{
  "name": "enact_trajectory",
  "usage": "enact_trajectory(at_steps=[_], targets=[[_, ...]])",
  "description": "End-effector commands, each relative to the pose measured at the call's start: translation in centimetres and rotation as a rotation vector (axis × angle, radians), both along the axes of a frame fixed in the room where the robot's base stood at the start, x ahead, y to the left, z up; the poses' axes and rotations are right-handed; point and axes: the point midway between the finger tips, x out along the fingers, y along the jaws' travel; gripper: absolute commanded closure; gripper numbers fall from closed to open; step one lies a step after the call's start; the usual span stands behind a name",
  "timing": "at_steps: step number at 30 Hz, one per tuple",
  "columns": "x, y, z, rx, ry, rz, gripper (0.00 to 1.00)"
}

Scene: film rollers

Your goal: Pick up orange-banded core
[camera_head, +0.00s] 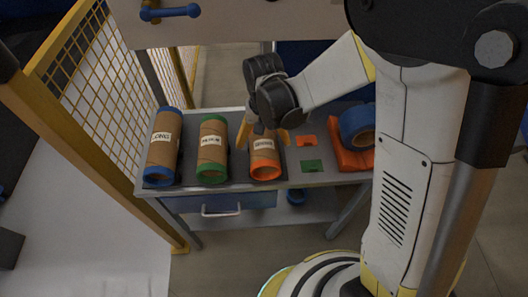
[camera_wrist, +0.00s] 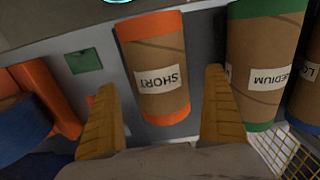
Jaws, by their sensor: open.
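The orange-banded core (camera_head: 264,160) is a brown cardboard tube with orange ends, lying on the grey cart top. In the wrist view the orange-banded core (camera_wrist: 158,72) carries a white label reading SHORT. My gripper (camera_head: 262,138) is above it in the head view, with one yellow finger on each side. In the wrist view my gripper (camera_wrist: 160,95) is open, its fingers straddling the near end of the core. Gaps show on both sides, so it is not gripped. My wrist hides the far part of the core in the head view.
A green-banded core (camera_head: 212,150) and a blue-banded core (camera_head: 163,147) lie to the left. Orange (camera_head: 307,141) and green (camera_head: 312,166) flat pieces lie to the right, near a blue roll (camera_head: 357,126) on an orange block (camera_head: 345,155). Yellow mesh fencing (camera_head: 85,60) stands at left.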

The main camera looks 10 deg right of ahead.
Motion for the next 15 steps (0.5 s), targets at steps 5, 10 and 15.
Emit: enact_trajectory(at_steps=[5, 10, 15], targets=[[-0.7, -0.2, -2.9, 0.0, 0.0, 0.0, 0.0], [-0.7, -0.2, -4.8, 0.0, 0.0, 0.0, 0.0], [-0.8, -0.2, -4.7, 0.0, 0.0, 0.0, 0.0]])
